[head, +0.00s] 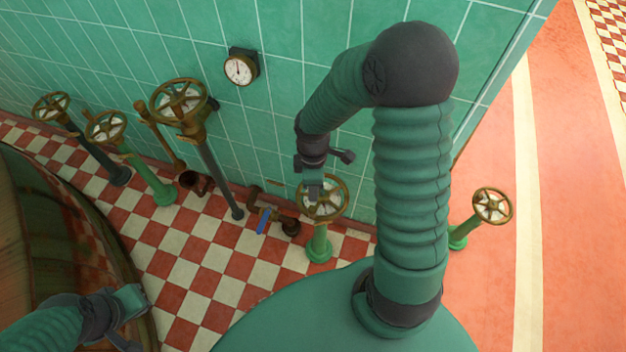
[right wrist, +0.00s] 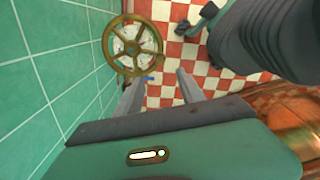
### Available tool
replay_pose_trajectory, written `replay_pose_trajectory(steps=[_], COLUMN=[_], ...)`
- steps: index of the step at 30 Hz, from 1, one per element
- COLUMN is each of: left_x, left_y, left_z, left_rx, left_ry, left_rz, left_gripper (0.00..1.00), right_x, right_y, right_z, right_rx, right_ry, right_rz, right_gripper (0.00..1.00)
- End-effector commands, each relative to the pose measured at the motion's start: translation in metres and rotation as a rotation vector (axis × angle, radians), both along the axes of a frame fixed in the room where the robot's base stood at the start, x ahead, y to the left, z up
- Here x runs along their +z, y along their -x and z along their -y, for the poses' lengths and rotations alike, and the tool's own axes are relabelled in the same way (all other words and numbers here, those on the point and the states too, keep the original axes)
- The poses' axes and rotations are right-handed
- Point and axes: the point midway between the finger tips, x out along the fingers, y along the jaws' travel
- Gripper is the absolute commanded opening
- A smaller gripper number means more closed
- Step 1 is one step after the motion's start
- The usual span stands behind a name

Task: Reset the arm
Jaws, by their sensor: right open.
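My right arm (head: 410,180) rises from the bottom centre, bends at a dark elbow and reaches down toward the wall. My right gripper (head: 314,188) is open, over or just in front of a brass handwheel (head: 336,207) on a green valve post. In the right wrist view its two grey fingers (right wrist: 160,92) are apart with nothing between them. The handwheel (right wrist: 133,45) shows beyond the left finger; contact cannot be judged. My left gripper (head: 122,312) is at the lower left, beside the large copper vessel; its jaw opening is unclear.
Several more handwheel valves (head: 180,103) stand along the green tiled wall (head: 270,120), with a round gauge (head: 240,69) on it. A blue-handled pipe valve (head: 264,220) is low by the wall. The copper vessel (head: 40,230) fills the lower left. Checkered floor (head: 205,265) lies open between.

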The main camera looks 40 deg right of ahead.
Motion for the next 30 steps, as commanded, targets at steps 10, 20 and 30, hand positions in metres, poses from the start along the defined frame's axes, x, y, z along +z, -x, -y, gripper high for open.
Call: replay_pose_trajectory(steps=[10,20,30], left_x=[0.0,0.006,0.009], left_y=[0.0,0.0,0.0], left_z=[0.0,0.0,0.0], left_rx=[0.0,0.0,0.0], left_ry=[0.0,0.0,0.0], left_rz=[0.0,0.0,0.0], left_gripper=[0.0,0.0,0.0], right_x=[0.001,0.048,0.083], right_y=[0.0,0.012,0.033], right_z=[0.0,-0.043,-0.088], right_rx=[0.0,-0.386,-0.905], right_ry=[0.0,0.02,-0.103], right_rz=[0.0,0.11,0.219], right_gripper=[0.46,0.46,0.46])
